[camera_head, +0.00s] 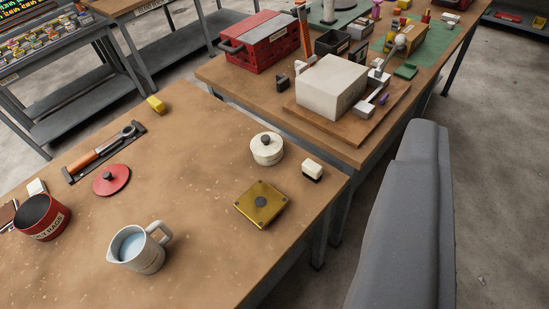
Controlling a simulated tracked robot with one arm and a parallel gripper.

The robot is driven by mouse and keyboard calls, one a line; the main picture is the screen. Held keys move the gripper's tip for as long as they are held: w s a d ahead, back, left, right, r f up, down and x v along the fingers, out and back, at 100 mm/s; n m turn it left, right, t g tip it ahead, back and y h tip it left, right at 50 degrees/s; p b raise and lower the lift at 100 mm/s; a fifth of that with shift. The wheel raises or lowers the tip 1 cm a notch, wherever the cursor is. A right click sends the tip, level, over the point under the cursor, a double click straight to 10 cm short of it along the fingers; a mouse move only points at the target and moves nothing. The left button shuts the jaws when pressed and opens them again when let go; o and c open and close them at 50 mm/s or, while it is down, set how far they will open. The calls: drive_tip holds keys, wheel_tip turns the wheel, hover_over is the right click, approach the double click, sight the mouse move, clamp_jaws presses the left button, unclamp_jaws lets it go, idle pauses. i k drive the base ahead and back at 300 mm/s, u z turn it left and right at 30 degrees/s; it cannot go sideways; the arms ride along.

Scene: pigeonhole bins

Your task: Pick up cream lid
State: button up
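The cream lid (274,146) has a dark knob and sits on top of a small round cream pot (267,158). The pot stands near the right part of the near wooden table (190,150). A red lid (111,180) with a dark knob lies flat on the same table, to the left. My gripper is not in view. A large grey part at the right seems to be my own arm, well apart from the pot.
A yellow square plate (261,204) and a black-and-white block (312,170) lie close to the cream pot. A pitcher (140,247), an open red pot (42,217) and a tool (105,150) are farther left. A second table holds a red toolbox (264,42).

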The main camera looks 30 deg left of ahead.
sight(266, 144)
drive_tip(key=u, duration=0.2)
drive_tip(key=i, duration=0.85)
drive_tip(key=z, duration=0.1)
